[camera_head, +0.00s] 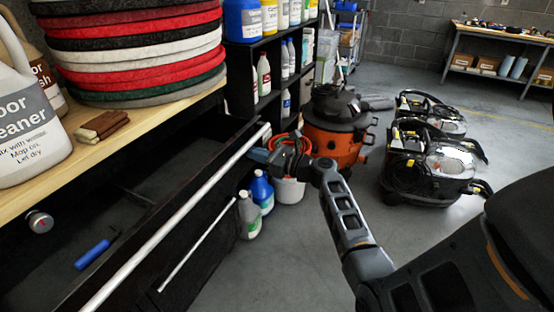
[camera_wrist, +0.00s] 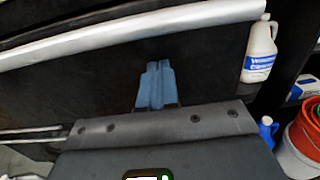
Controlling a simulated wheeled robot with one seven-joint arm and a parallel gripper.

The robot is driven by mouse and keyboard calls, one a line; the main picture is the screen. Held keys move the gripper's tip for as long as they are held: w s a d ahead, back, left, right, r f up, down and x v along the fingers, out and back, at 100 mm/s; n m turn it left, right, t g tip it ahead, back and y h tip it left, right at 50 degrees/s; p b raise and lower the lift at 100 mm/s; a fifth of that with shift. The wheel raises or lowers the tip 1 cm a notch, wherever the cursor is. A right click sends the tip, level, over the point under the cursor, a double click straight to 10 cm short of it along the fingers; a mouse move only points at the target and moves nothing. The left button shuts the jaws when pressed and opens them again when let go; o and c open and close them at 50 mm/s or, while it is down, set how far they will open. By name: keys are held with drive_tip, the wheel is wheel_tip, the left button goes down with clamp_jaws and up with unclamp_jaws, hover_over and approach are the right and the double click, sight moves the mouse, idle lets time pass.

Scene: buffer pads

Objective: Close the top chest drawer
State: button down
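The black top chest drawer (camera_head: 185,205) stands pulled open at the left of the head view, below the wooden top. A long silver bar (camera_head: 160,225) runs along the top of its front; the bar also crosses the top of the wrist view (camera_wrist: 130,32). My gripper (camera_head: 262,155) is outside the drawer, near the far end of its front. In the wrist view its blue fingers (camera_wrist: 155,85) are together with nothing between them, in front of the black panel and below the bar. I cannot tell whether they touch it.
A blue-handled tool (camera_head: 92,254) lies inside the drawer. Floor pads (camera_head: 140,50) and a cleaner jug (camera_head: 25,120) stand on the chest. Bottles (camera_head: 262,190), a bucket (camera_head: 289,190) and an orange vacuum (camera_head: 338,130) stand beyond my gripper.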

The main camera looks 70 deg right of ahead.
drive_tip(key=w+b, duration=0.1)
drive_tip(key=w, duration=0.4)
drive_tip(key=w+b, duration=0.1)
drive_tip(key=w, duration=0.5)
drive_tip(key=w+b, duration=0.2)
drive_tip(key=w, duration=0.4)
drive_tip(key=shift+d+f, duration=0.1)
drive_tip(key=shift+d, duration=0.15)
drive_tip(key=shift+w+r, duration=0.25)
drive_tip(key=shift+a+r, duration=0.1)
